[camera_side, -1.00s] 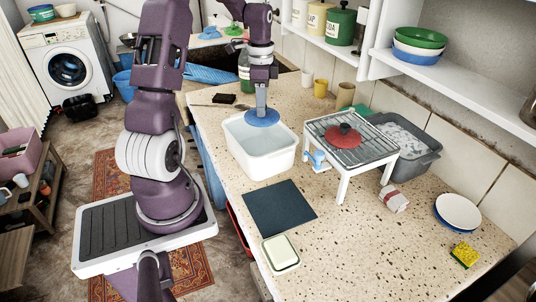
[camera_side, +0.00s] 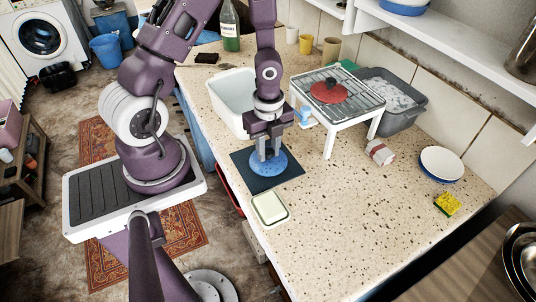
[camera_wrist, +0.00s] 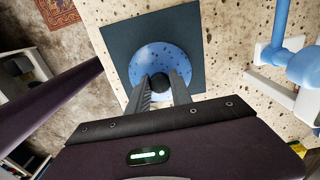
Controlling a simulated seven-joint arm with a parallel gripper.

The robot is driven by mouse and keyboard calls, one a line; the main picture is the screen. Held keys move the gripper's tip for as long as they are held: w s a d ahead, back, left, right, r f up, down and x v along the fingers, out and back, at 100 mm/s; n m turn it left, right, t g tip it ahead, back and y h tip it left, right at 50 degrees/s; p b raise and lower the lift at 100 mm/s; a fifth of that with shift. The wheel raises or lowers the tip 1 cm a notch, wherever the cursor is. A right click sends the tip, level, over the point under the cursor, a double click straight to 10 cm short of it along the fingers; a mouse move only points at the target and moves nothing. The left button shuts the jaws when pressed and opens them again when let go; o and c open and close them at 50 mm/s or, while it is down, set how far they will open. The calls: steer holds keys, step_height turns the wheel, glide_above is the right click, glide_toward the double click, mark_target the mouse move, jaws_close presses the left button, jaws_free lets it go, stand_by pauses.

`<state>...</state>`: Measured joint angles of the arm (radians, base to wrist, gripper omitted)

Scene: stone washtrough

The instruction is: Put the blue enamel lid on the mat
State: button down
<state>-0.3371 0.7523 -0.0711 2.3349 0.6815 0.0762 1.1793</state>
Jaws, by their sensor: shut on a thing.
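The blue enamel lid (camera_side: 268,164) is a round, speckled blue disc with a dark knob (camera_wrist: 160,81), over the dark mat (camera_side: 290,178). In the wrist view the lid (camera_wrist: 150,60) lies within the outline of the mat (camera_wrist: 193,22). My gripper (camera_side: 269,155) points down over the lid, with its fingers (camera_wrist: 160,86) shut on the knob. The lid looks level and at or very near the mat; whether it touches is hard to tell. The fingers hide part of the lid.
A white basin (camera_side: 230,100) stands behind the mat, and a white rack (camera_side: 350,112) holding a red lid (camera_side: 329,91) stands to the right. A soap dish (camera_side: 269,208) sits in front of the mat.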

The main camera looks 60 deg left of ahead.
steer(key=shift+f, duration=0.95)
steer(key=c, duration=1.1)
jaws_free()
steer(key=shift+f, duration=0.1)
steer(key=shift+c, duration=0.2)
step_height(320, 180, up, 12)
step_height(320, 180, up, 7)
steer(key=n+t+y, duration=0.1)
steer(key=n+y, duration=0.1)
steer(key=n, duration=0.3)
glide_above(268, 150)
steer(key=s, duration=0.1)
steer(key=s+d+r+n+t+h, duration=0.2)
steer(key=s+d+r+n+t, duration=0.2)
steer(key=s+d+r+n, duration=0.4)
step_height(268, 150, up, 4)
steer(key=s+n, duration=0.2)
steer(key=n, duration=0.3)
steer(key=shift+s+d+t, duration=0.2)
steer(key=shift+d+t, duration=0.1)
steer(key=shift+d, duration=0.05)
